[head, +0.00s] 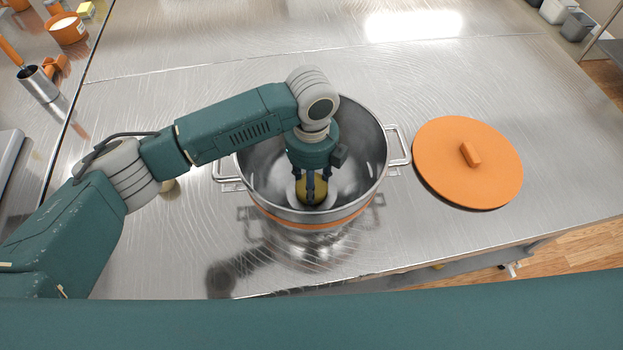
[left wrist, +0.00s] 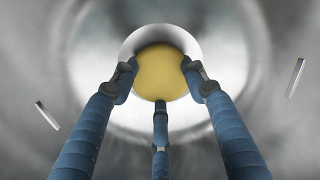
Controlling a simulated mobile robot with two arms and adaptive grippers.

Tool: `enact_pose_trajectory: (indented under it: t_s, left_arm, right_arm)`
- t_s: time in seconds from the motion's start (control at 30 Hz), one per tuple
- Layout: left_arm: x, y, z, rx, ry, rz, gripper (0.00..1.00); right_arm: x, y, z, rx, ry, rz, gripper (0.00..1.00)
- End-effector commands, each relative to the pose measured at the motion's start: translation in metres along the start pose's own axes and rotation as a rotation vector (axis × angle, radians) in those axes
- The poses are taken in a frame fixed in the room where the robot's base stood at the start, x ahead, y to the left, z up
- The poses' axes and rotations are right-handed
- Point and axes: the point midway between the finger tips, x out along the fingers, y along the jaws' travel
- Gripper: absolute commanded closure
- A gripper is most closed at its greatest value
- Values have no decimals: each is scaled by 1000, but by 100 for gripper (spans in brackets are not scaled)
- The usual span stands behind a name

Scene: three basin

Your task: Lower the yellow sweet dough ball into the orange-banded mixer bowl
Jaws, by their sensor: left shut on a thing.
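The yellow dough ball (head: 311,192) is inside the mixer bowl, low against its near side in the head view. The mixer bowl (head: 258,164) is steel with an orange band around its outside and a handle on each side. My left gripper (head: 311,185) reaches down into the bowl and is shut on the ball. In the left wrist view its blue fingers (left wrist: 160,85) touch the yellow ball (left wrist: 162,70) from several sides. The bowl's floor and wall (left wrist: 250,60) surround it. I cannot tell whether the ball touches the bowl's floor. My right gripper is not in view.
An orange lid (head: 450,170) with a knob lies to the right of the bowl. A steel cylinder (head: 38,84) and orange containers (head: 67,28) stand at the far left. The steel table (head: 400,75) behind the bowl is clear.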

Motion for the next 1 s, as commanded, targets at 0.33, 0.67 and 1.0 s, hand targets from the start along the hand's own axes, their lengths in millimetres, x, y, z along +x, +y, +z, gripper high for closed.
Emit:
enact_pose_trajectory:
  t_s: [0.33,0.67,1.0]
  left_arm:
    - [4,0,0,0,0,0,84]
    - [3,0,0,0,0,-1,34]
    - [-10,-1,1,0,-2,-3,34]
  right_arm:
    - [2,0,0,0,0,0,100]
    - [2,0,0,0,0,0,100]
    - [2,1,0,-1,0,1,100]
